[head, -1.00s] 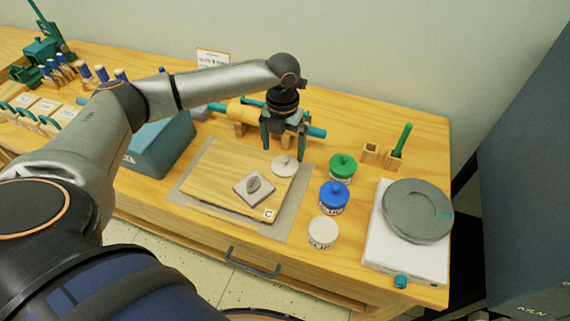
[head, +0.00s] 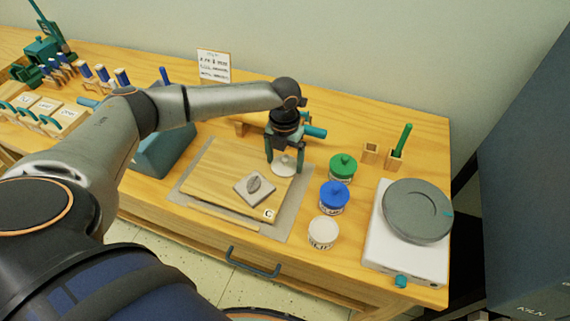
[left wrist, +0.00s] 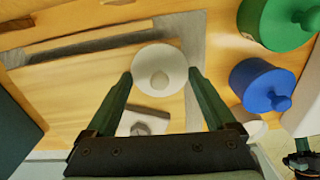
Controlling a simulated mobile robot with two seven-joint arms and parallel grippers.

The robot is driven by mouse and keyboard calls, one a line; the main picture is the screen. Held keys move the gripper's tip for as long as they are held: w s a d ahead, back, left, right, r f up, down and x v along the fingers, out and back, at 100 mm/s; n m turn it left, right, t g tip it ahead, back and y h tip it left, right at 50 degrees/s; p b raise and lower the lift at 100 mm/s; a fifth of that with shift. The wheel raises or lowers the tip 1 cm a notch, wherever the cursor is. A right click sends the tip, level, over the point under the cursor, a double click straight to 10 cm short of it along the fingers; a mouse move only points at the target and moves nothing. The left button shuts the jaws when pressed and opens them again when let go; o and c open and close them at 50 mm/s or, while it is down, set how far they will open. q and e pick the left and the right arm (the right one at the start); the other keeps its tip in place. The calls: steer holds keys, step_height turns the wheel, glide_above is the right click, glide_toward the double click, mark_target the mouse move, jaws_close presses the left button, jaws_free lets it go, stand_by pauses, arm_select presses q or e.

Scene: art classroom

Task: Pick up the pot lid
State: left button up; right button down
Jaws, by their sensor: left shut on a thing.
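The pot lid (head: 284,167) is a small pale disc with a round knob, at the right edge of the wooden board. My left gripper (head: 285,170) points down at it with green fingers. In the left wrist view the lid (left wrist: 160,70) lies between the fingertips (left wrist: 160,78), which close on its opposite rim sides. No gap under the lid can be made out. A white pot (head: 322,232) without a knobbed lid stands to the front right. A dark part with green, seemingly my right gripper (left wrist: 303,162), shows at the corner of the left wrist view.
The board (head: 215,180) on a grey mat carries a square tile (head: 254,188) with a leaf shape. A blue-lidded pot (head: 334,197) and green-lidded pot (head: 342,168) stand close right. A turntable (head: 417,210) stands further right. A teal block (head: 160,155) is at left.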

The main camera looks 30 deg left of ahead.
arm_select(q)
steer(key=c, duration=0.4)
steer(key=shift+r, duration=0.1)
